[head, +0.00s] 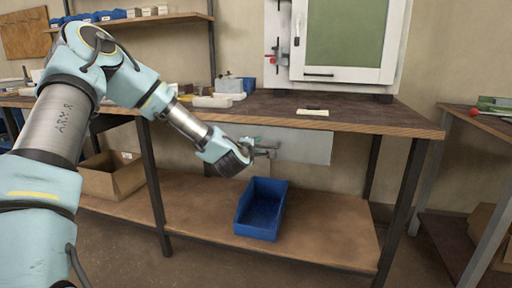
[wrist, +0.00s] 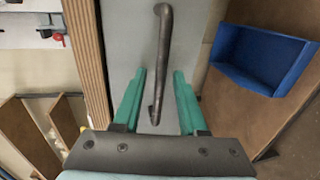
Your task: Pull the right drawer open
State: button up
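The drawer has a flat grey front (head: 305,146) under the right part of the bench top. It looks closed, and my gripper and wrist hide its left part. Its dark bar handle (wrist: 164,50) runs up the middle of the wrist view, across the grey front. My gripper (head: 262,147) is at the drawer front in the head view. In the wrist view its two green fingers (wrist: 160,73) are apart, one on each side of the handle, with gaps visible. I cannot tell whether the fingertips reach the handle's depth.
A blue bin (head: 260,222) stands on the lower shelf (head: 325,225) below the drawer. The bench top's wooden edge (wrist: 88,60) runs close beside the gripper. A cardboard box (head: 110,180) is at the left. A cabinet (head: 345,75) stands on the bench.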

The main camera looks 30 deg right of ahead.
grip_shut()
dwell(1.2)
